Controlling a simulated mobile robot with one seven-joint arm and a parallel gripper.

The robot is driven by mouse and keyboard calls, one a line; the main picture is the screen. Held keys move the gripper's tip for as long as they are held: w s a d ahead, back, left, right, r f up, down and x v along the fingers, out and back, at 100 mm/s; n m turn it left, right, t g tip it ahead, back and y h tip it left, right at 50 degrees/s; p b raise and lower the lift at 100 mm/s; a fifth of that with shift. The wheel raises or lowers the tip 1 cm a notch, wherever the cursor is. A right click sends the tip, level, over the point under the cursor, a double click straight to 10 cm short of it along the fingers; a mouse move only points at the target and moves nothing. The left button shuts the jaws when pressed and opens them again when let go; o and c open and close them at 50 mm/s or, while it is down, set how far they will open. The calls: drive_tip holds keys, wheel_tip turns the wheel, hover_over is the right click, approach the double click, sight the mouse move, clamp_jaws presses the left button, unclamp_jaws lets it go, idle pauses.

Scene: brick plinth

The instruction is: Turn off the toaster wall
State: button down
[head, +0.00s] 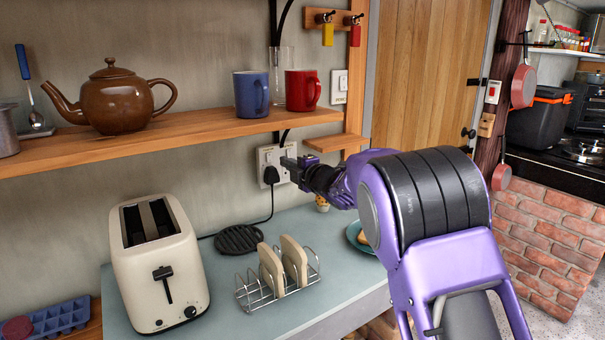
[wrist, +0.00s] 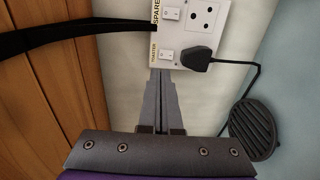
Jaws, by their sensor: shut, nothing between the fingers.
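The toaster (head: 160,265) is cream with two slots and stands on the blue-grey counter. Its black cord runs to a black plug (head: 271,175) in the white double wall socket (head: 265,157). In the wrist view, the socket plate (wrist: 184,35) shows two white switches, labelled TOASTER and SPARE. The black plug (wrist: 197,58) sits beside the TOASTER switch (wrist: 166,54). My gripper (wrist: 165,74) is shut and empty, its tips just below that switch; I cannot tell whether they touch. In the head view, my gripper (head: 287,163) is at the socket's right side. The switch position is unclear.
A wooden shelf (head: 190,138) above holds a brown teapot (head: 120,97), a blue mug (head: 250,93) and a red mug (head: 302,90). A toast rack (head: 280,275) and a black trivet (head: 239,239) are on the counter. A small wooden ledge (head: 337,143) is close above my wrist.

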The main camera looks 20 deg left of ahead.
drive_tip(key=v, duration=0.6)
drive_tip(key=shift+s+d, duration=0.1)
drive_tip(key=shift+d, duration=0.1)
